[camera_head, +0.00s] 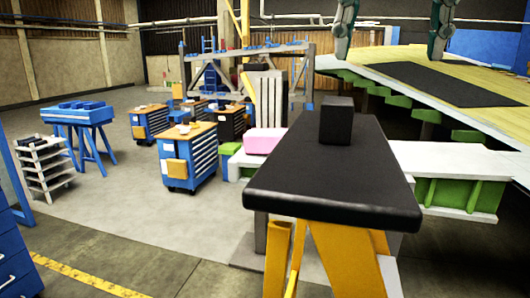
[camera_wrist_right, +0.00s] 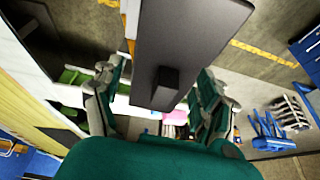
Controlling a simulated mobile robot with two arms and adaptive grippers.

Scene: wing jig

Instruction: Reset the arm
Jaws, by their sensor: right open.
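My right gripper (camera_head: 388,55) hangs at the top right of the head view, its two green and grey fingers wide apart and nothing between them. In the right wrist view my right gripper (camera_wrist_right: 157,80) is open, with a finger at each side of the picture. A black block (camera_head: 337,120) stands upright on a black-topped stand (camera_head: 330,175) with yellow legs. In the wrist view the block (camera_wrist_right: 167,82) appears between the fingers, further off and touching neither. My left gripper is not in view.
A wing panel (camera_head: 480,65) with green ribs and a black mat (camera_head: 430,82) lies at the right. Blue tool carts (camera_head: 190,158), a blue trestle table (camera_head: 78,115) and a grey rack (camera_head: 42,165) stand at the left. The floor at front left is clear.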

